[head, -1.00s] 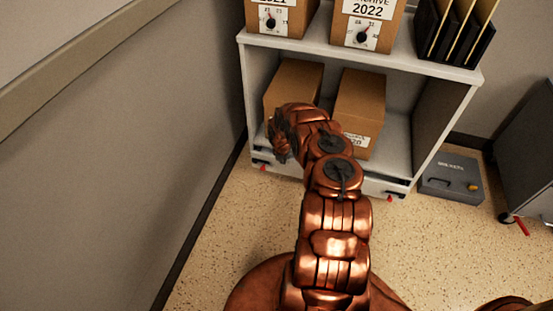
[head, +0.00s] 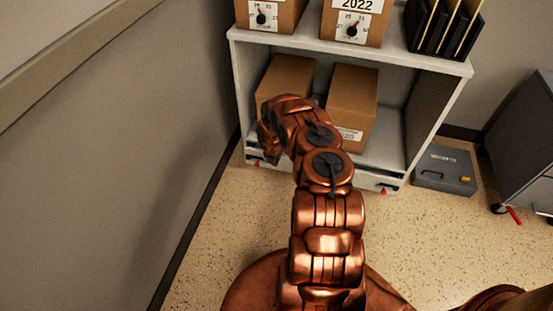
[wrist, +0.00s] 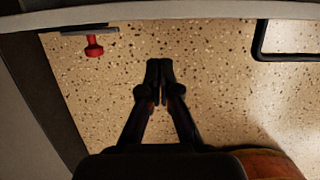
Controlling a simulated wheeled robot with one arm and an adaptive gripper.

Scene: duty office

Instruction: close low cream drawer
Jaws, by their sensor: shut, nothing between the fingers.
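The low cream drawer (head: 370,181) is the pale front along the bottom of the shelf unit, partly hidden behind my arm. How far it stands out is hard to tell. In the wrist view a pale edge (wrist: 200,11) crosses the top, with a black bar handle (wrist: 285,54) at right. My gripper (head: 268,143) is at the left of the unit's front, bent downward, near the drawer's left part. In the wrist view my gripper (wrist: 159,68) is shut and empty, its tips over the floor and visibly below the pale edge. Contact with the drawer is not visible.
The shelf unit (head: 440,68) holds cardboard boxes (head: 352,103) and black files. A grey wall (head: 110,130) runs close on the left. A grey case (head: 445,170) lies right of the unit, near a dark cabinet (head: 525,140). Speckled floor is clear in front.

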